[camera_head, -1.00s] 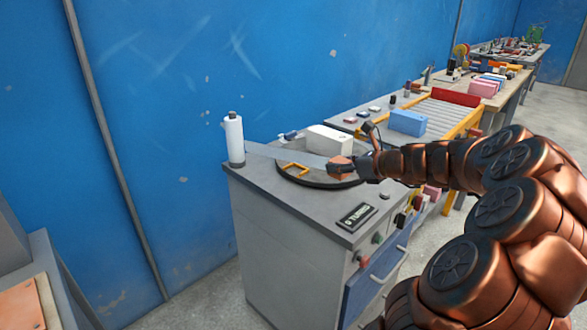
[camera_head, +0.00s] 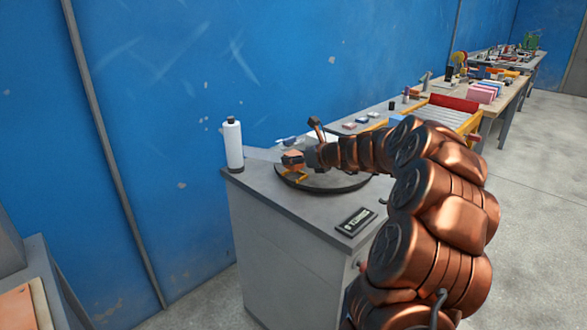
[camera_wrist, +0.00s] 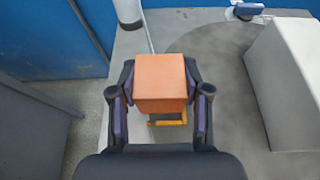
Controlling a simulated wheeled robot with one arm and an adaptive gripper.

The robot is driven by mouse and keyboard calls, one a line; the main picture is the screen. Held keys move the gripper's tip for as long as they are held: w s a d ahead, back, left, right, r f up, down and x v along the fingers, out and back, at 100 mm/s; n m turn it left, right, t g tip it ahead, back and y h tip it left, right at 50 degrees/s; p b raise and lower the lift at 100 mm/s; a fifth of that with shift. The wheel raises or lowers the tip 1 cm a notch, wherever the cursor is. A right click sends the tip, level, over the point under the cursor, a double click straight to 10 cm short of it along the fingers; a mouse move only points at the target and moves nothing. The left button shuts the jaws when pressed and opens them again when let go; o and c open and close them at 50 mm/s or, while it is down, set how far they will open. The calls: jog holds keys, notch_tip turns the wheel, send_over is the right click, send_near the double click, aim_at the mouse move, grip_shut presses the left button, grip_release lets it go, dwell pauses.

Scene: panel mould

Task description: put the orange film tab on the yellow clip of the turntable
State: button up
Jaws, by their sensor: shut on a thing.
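My gripper (camera_wrist: 159,110) is shut on the orange film tab (camera_wrist: 160,82), a block held between both fingers in the wrist view. In the head view the orange tab (camera_head: 292,158) is at the left part of the dark round turntable (camera_head: 335,188). The yellow clip (camera_wrist: 168,119) shows just below the tab in the wrist view, partly hidden by it. In the head view a bit of the yellow clip (camera_head: 297,178) shows under the tab. I cannot tell whether the tab touches the clip. The white film roll (camera_head: 233,146) stands upright at the left corner.
A pale block (camera_wrist: 288,80) stands on the turntable to the right of my gripper; my arm largely hides it in the head view. A black label plate (camera_head: 355,221) lies at the bench's front edge. A roller conveyor (camera_head: 440,112) lies beyond.

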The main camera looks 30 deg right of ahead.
aim_at(300, 167)
jog(key=shift+w+a+f+b, duration=0.15)
jog(key=shift+f+b, duration=0.15)
jog(key=shift+f, duration=0.6)
jog(key=shift+w+d+f+b, duration=0.15)
jog(key=shift+f+b, duration=0.1)
jog(key=shift+f, duration=0.65)
jog(key=shift+a+f, duration=0.1)
jog(key=o, duration=1.2)
jog(key=shift+c, duration=0.2)
jog(key=shift+s+r, duration=0.15)
jog(key=shift+r, duration=0.05)
jog(key=p+v, duration=0.1)
jog(key=v, duration=1)
jog(key=shift+s+p, duration=0.35)
